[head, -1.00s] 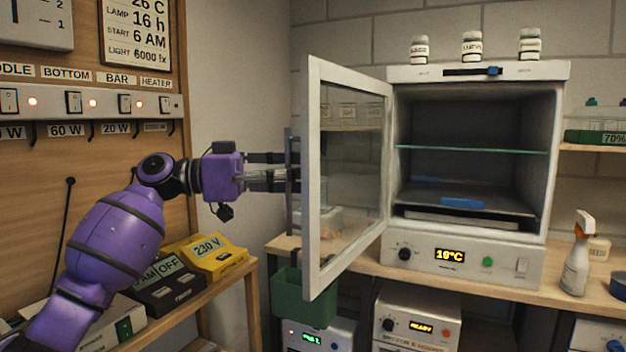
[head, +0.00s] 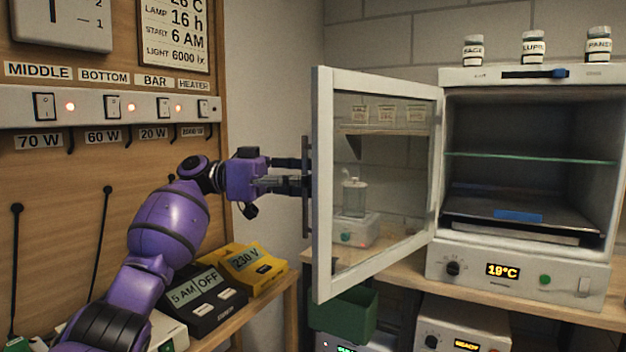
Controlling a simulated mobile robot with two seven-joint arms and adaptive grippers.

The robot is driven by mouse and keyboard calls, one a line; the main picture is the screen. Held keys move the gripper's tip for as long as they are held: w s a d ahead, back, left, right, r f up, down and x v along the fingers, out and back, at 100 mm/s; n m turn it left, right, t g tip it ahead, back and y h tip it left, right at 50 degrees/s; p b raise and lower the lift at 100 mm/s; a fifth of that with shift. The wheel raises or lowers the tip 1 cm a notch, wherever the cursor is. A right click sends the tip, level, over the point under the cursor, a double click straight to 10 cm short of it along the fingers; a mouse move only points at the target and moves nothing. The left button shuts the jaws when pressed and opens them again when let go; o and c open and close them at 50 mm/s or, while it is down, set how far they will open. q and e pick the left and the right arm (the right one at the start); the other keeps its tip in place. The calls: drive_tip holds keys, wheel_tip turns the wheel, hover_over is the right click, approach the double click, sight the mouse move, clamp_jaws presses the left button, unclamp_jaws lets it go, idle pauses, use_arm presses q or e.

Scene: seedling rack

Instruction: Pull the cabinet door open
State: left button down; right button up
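The cabinet is a white incubator (head: 464,262) on the right, with a dark inside and a glass shelf. Its white-framed glass door (head: 323,200) stands wide open, swung out to the left from the cabinet's left side. The door's dark vertical handle (head: 306,215) is on the door's outer face, near its free edge. My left gripper (head: 303,173) reaches the handle from the left, with its fingertips at the bar's middle. The two fingers show a little apart. The fingertips overlap the bar, so I cannot tell whether they are closed on it. My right gripper is out of view.
A wooden panel with a switch strip (head: 140,107) is behind my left arm. Yellow and black boxes (head: 250,268) sit on a low shelf below it. A green bin (head: 343,313) stands below the door. Several small jars (head: 533,47) stand on the cabinet.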

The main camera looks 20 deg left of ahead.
use_arm(q)
drive_tip(key=shift+s+f, duration=0.1)
drive_tip(key=shift+f, duration=0.15)
drive_tip(key=c, duration=2.4)
unclamp_jaws()
drive_tip(key=shift+a, duration=0.1)
drive_tip(key=o, duration=0.6)
drive_tip(key=shift+s+a+r, duration=0.15)
drive_tip(key=shift+s+a, duration=0.15)
drive_tip(key=shift+a, duration=0.05)
drive_tip(key=shift+c, duration=0.2)
drive_tip(key=shift+d, duration=0.1)
drive_tip(key=shift+w+d, duration=0.1)
drive_tip(key=shift+w, duration=0.05)
drive_tip(key=s+a, duration=0.2)
drive_tip(key=a, duration=0.9)
drive_tip(key=shift+s+a, duration=0.15)
drive_tip(key=shift+a, duration=0.25)
